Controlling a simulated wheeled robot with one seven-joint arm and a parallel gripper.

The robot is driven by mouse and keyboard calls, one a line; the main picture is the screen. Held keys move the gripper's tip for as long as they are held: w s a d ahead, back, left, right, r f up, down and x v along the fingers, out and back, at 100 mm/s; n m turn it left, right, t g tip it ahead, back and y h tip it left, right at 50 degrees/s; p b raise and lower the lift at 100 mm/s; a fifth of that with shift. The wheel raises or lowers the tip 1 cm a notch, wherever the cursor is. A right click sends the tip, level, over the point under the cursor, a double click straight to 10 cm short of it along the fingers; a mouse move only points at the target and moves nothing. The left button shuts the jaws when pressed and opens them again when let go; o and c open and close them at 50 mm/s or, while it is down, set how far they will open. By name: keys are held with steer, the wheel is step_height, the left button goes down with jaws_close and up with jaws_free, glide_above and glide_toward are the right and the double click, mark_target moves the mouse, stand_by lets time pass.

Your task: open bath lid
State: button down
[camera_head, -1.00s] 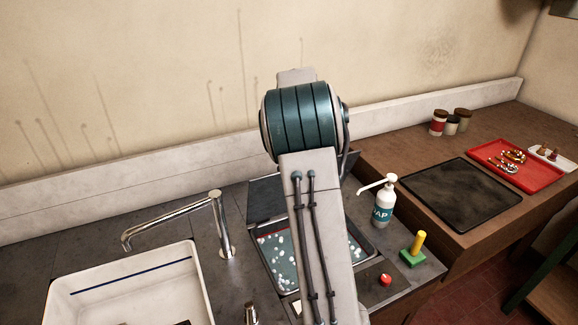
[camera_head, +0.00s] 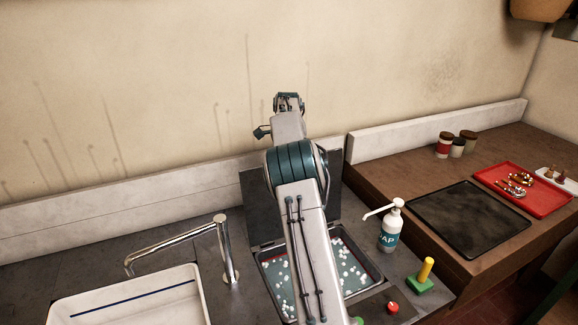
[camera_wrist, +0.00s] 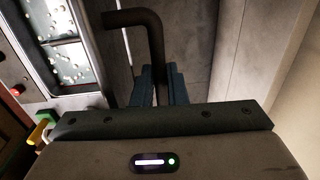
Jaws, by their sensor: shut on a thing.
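The bath (camera_head: 372,285) is a sunken metal basin of teal liquid with white foam, set in the counter. Its dark flat lid (camera_head: 257,205) stands raised, close to upright, at the basin's back edge. My arm hides the middle of the lid and part of the basin. In the wrist view, my gripper (camera_wrist: 158,85) is shut on a dark bent bar, the lid handle (camera_wrist: 150,30). The foamy bath also shows in that view (camera_wrist: 62,55). The fingers are hidden behind my arm in the head view.
A white sink (camera_head: 130,300) and chrome tap (camera_head: 228,250) stand left of the bath. A soap bottle (camera_head: 390,232), a green block with a yellow peg (camera_head: 424,275) and a red button (camera_head: 392,307) are to its right. A black mat (camera_head: 468,220) and red tray (camera_head: 540,198) lie farther right.

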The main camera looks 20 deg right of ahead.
steer(key=shift+f, duration=0.35)
steer(key=c, duration=1.5)
jaws_free()
steer(key=shift+w+d, duration=0.1)
steer(key=shift+w, duration=0.05)
steer(key=shift+o, duration=0.2)
steer(key=shift+r, duration=0.2)
steer(key=r, duration=0.7)
steer(key=shift+s, duration=0.25)
steer(key=shift+r, duration=0.15)
